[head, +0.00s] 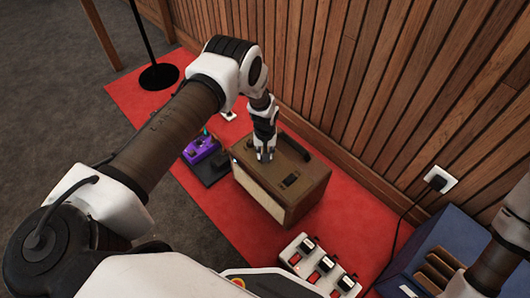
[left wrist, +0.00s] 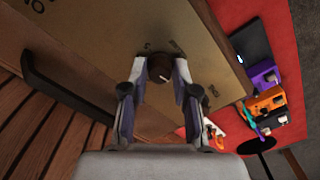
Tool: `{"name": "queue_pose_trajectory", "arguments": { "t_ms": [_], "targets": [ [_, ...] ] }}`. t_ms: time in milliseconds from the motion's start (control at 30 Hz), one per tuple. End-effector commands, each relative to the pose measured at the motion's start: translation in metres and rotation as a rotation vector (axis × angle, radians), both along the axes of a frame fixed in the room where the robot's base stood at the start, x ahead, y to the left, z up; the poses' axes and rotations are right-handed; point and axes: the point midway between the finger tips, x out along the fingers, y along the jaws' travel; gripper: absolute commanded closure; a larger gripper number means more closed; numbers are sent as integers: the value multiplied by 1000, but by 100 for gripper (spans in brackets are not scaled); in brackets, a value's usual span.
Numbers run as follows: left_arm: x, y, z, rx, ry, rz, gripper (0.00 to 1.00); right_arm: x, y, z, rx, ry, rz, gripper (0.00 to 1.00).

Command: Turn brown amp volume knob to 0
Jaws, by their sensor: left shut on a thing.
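The brown amp (head: 308,186) stands on the red mat, with a cream front, a dark handle and a small dark panel on top. My left gripper (head: 265,156) points down at the far left part of its top. In the left wrist view, my left gripper (left wrist: 160,66) is shut around a dark brown round knob (left wrist: 159,67) with a pale pointer line. The knob sits on the amp's tan top panel (left wrist: 100,55), where printed marks show around it, too small to read surely. The fingers hide the knob in the head view. My right gripper is out of view.
A purple pedal (head: 199,148) on a dark board lies left of the amp. A white pedal unit with red switches (head: 322,265) lies in front. A slatted wood wall (head: 390,90) rises behind the amp. A blue box (head: 440,235) stands at right.

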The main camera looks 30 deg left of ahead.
Motion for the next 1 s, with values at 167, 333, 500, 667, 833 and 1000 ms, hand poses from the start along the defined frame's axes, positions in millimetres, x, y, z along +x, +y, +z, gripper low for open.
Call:
{"name": "queue_pose_trajectory", "arguments": {
  "t_ms": [167, 333, 500, 667, 833, 1000],
  "targets": [
    [0, 0, -1, 0, 1, 1, 50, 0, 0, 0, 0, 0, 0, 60],
    [0, 0, 0, 0, 1, 0, 46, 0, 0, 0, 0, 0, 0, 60],
    [0, 0, 2, 0, 0, 0, 46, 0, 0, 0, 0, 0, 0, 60],
    [1, 0, 24, 0, -1, 0, 46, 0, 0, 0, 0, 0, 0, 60],
    [1, 0, 68, -1, -3, 0, 46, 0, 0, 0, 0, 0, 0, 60],
    [1, 0, 105, 0, -1, -1, 46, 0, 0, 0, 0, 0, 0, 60]
  ]
}}
